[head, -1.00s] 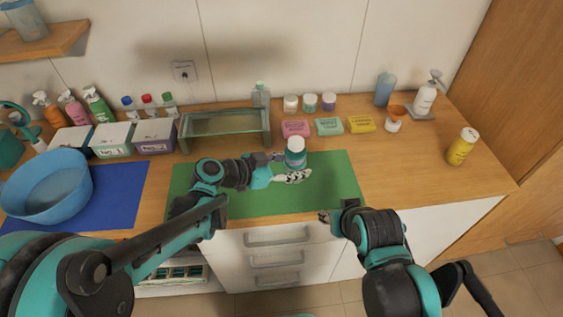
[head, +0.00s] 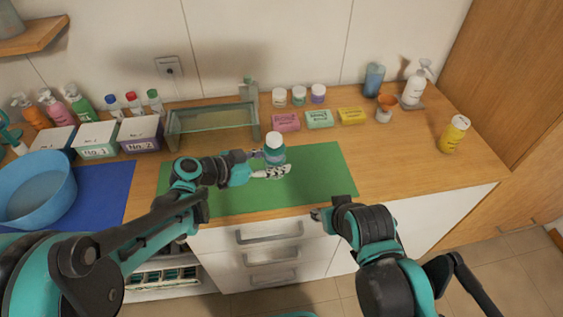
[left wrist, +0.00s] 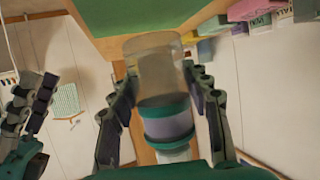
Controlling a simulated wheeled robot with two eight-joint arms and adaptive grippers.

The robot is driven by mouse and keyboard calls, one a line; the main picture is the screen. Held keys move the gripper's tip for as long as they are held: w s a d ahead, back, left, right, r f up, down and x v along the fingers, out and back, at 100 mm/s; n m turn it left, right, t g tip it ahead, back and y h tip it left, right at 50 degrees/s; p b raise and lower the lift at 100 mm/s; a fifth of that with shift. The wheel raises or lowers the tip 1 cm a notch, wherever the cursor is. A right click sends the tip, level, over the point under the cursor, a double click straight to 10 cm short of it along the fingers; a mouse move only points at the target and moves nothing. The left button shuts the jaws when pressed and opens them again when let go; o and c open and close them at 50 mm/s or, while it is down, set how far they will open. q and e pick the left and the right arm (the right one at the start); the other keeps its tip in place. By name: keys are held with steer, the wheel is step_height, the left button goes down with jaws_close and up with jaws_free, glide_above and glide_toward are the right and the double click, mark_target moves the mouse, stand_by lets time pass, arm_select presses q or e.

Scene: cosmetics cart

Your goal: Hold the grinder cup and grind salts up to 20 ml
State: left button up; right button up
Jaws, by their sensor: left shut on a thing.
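The grinder cup (head: 275,154) is a small jar with a white top and a teal body, above the green mat (head: 315,180) in the head view. My left gripper (head: 268,171) is shut on it. In the left wrist view the grinder cup (left wrist: 158,72) shows a clear, empty-looking part and teal and white bands, with a finger on each side. My right gripper (head: 319,216) is low at the counter's front edge, apart from the cup. Its fingers are small and partly hidden in the head view.
Pink (head: 286,122), green (head: 319,119) and yellow (head: 352,116) soaps lie behind the mat, with small jars (head: 298,96) further back. A glass shelf (head: 212,122) stands behind left. A blue basin (head: 35,190) is far left and a yellow bottle (head: 454,134) right. The mat's right side is clear.

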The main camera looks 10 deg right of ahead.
arm_select(q)
steer(key=shift+w+a+f+b, duration=0.7)
steer(key=shift+a+f+b, duration=0.35)
steer(key=shift+a+f, duration=0.2)
steer(key=shift+w+a+f+b, duration=0.7)
steer(key=shift+a+f+b, duration=0.4)
steer(key=shift+f, duration=0.1)
steer(key=shift+w+a+f+b, duration=0.7)
steer(key=shift+a+f+b, duration=0.3)
steer(key=shift+a+f, duration=0.25)
steer(key=shift+f, duration=0.25)
